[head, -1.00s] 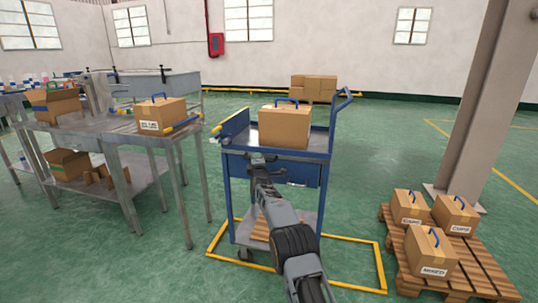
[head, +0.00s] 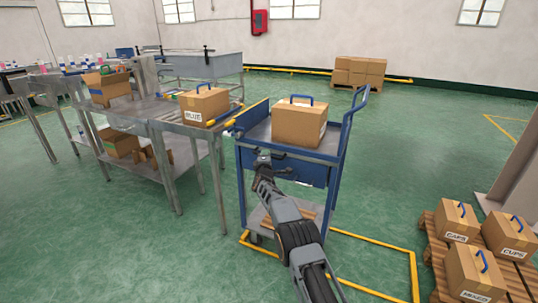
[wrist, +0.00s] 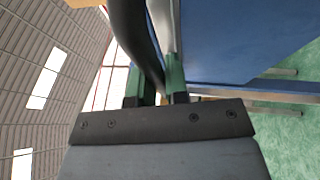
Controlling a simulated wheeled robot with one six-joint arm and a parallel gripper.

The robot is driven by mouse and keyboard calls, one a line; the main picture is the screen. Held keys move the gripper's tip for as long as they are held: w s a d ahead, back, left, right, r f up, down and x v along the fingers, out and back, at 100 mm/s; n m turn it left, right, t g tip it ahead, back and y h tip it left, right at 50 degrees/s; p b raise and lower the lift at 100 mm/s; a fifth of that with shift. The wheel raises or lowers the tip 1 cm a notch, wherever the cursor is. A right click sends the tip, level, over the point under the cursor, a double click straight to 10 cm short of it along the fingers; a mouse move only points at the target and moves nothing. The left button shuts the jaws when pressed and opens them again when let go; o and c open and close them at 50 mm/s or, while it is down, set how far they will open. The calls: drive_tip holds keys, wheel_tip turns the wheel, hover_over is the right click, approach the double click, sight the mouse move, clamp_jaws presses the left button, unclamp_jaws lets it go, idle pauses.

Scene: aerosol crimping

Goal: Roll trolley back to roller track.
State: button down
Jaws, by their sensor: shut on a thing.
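The blue trolley (head: 285,172) stands upright at the middle of the head view, with a grey top deck and a cardboard box (head: 299,125) with a blue handle on it. My gripper (head: 263,160) is at its near left side, just below the deck edge, shut on a part of the trolley. In the wrist view my gripper's green fingers (wrist: 158,84) are close together beside a dark curved bar; the exact grip is hard to make out. The likely roller track is the metal table (head: 190,126) left of the trolley, bearing a box labelled BLUE (head: 204,105).
A yellow floor outline (head: 375,292) lies under and right of the trolley. A pallet (head: 440,262) with several boxes stands at the lower right. More boxes (head: 359,72) stand by the back wall. Green floor is free behind and right of the trolley.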

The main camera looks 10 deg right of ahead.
drive_tip(key=shift+a, duration=0.15)
drive_tip(key=c, duration=1.4)
unclamp_jaws()
drive_tip(key=shift+w+a, duration=0.1)
drive_tip(key=shift+a, duration=0.05)
drive_tip(key=shift+o, duration=1.3)
drive_tip(key=shift+d, duration=0.2)
drive_tip(key=p+v, duration=0.2)
drive_tip(key=v, duration=1.2)
